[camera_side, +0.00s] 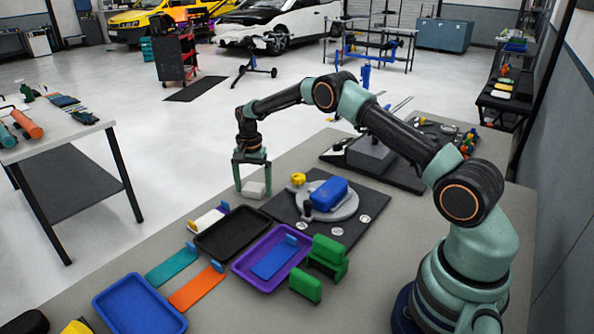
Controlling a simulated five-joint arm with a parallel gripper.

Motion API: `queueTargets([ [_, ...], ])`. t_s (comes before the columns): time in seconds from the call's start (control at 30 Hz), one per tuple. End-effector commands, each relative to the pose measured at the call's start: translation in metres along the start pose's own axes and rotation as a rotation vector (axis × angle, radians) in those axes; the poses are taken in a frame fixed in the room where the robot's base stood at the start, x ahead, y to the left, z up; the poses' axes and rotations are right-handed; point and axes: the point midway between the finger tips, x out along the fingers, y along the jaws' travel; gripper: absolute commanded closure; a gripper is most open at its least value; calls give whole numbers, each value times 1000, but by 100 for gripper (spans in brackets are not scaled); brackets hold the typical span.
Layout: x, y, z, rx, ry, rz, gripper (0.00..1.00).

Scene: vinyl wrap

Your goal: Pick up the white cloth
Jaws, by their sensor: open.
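A small, pale folded piece that looks like the white cloth (254,190) lies on the grey worktop near its far edge. My gripper (253,181) points straight down over it, with its two green fingers apart. One finger stands at the left of the cloth and the other at its right. The cloth shows between the fingertips, and I cannot tell whether they touch it.
A black tray (205,243) and a white block (206,221) lie just in front. To the right is a dark mat (347,232) with a grey disc and a blue block (329,192). A purple tray (243,277), blue tray (125,320) and green blocks (327,250) are nearer.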

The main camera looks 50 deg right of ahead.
Motion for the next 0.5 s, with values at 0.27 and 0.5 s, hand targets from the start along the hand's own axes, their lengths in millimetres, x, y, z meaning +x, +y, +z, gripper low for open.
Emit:
queueTargets([
  [0.27, 0, 0, 0, 0, 0, 0, 46],
  [0.5, 0, 0, 0, 0, 0, 0, 87],
])
